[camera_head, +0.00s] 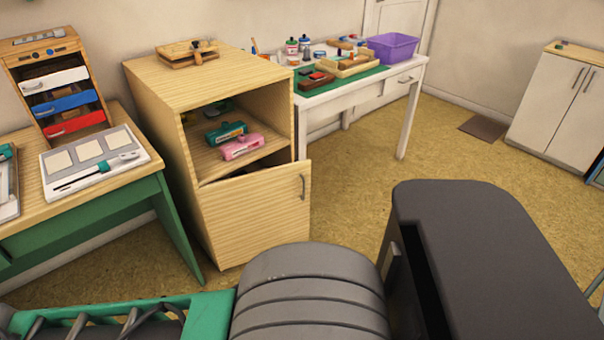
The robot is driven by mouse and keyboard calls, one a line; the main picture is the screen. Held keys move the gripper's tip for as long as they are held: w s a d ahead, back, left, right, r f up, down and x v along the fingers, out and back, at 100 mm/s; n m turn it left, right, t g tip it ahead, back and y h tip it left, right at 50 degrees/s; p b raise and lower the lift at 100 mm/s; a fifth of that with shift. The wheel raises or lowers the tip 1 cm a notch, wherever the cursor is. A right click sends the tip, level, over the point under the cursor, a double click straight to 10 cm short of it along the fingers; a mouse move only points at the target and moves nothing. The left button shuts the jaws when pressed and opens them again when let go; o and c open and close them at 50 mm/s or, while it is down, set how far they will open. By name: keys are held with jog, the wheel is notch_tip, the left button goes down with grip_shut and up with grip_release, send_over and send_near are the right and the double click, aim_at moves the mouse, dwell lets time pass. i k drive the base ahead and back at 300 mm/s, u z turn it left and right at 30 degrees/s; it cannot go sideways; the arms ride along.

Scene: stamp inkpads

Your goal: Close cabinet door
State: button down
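The light wood cabinet (165,120) stands left of centre, with an open upper shelf. Its lower door (250,215) is slightly ajar. The door's right edge, with a metal handle (302,187), stands out a little from the cabinet front, and a narrow dark gap shows above the door's top edge. The left edge of the door meets the cabinet's side. Dark grey and green parts of my arm fill the foreground, below and right of the door. I cannot make out my gripper in this view.
Green and pink tools (240,146) lie on the cabinet shelf. A green-legged desk (100,205) stands close on the left, with a drawer unit (60,100). A white table (408,90) stands behind on the right. Open floor (370,195) lies right of the door.

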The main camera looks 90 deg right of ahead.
aim_at(248, 215)
jog(key=k, duration=0.8)
jog(key=z, duration=1.65)
jog(key=i, duration=0.5)
